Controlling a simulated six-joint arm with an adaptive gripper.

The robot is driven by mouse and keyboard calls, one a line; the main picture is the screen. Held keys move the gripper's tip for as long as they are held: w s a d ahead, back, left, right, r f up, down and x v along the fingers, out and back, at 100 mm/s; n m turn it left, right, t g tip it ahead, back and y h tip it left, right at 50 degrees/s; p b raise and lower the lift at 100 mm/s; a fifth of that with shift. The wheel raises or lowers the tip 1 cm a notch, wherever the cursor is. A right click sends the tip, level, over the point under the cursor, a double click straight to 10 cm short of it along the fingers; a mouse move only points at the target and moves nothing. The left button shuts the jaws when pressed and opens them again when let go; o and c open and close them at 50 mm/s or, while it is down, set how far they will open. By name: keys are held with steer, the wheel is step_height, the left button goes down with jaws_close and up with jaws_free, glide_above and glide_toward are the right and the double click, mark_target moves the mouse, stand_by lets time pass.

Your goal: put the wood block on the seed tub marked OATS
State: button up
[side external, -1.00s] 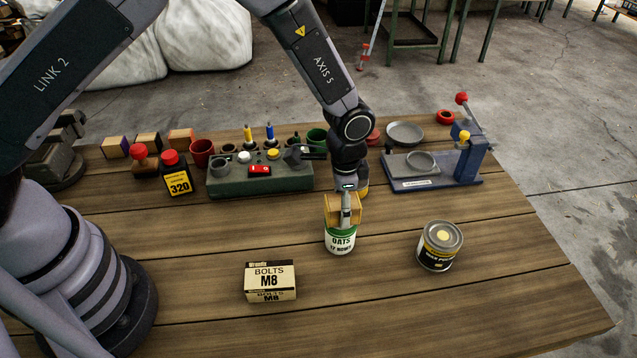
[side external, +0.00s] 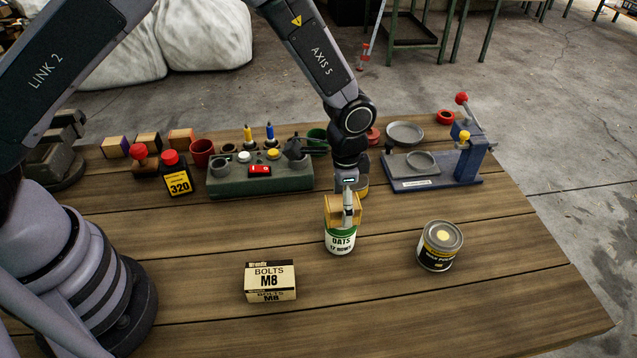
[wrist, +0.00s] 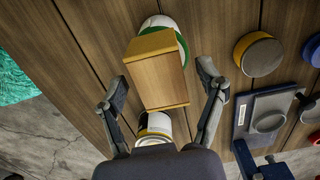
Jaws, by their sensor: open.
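The wood block (side external: 331,208) sits on top of the white and green seed tub marked OATS (side external: 340,242), covering most of its top. In the wrist view the block (wrist: 158,80) is between my fingers, with the tub's white and green rim (wrist: 172,28) showing beyond it. My gripper (side external: 348,207) points down over the tub, at the block's height. In the wrist view my gripper (wrist: 162,74) is open, with a finger on either side of the block and visible gaps between.
A black and yellow tin (side external: 438,246) stands right of the tub, and a BOLTS M8 box (side external: 270,281) at front left. Behind are a green tool holder (side external: 262,180), a yellow can (side external: 362,187) and a blue stand (side external: 435,172). The front right table is clear.

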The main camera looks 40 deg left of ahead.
step_height(320, 180, up, 11)
steer(key=s+a+r+n+t, duration=0.1)
steer(key=s+a+r+n, duration=0.15)
steer(key=a+r, duration=0.5)
steer(key=s+a+r+n+t, duration=0.1)
steer(key=s+a+r, duration=0.2)
steer(key=a+r, duration=0.4)
steer(key=s+a+r+n+t, duration=0.1)
steer(key=s+a+r+n, duration=0.1)
steer(key=s+a, duration=0.3)
steer(key=s+a+r+n+t, duration=0.2)
steer(key=s+a, duration=0.3)
steer(key=s, duration=0.8)
steer(key=shift+r+n+t, duration=0.3)
steer(key=shift+r+n, duration=0.45)
steer(key=shift+r, duration=0.05)
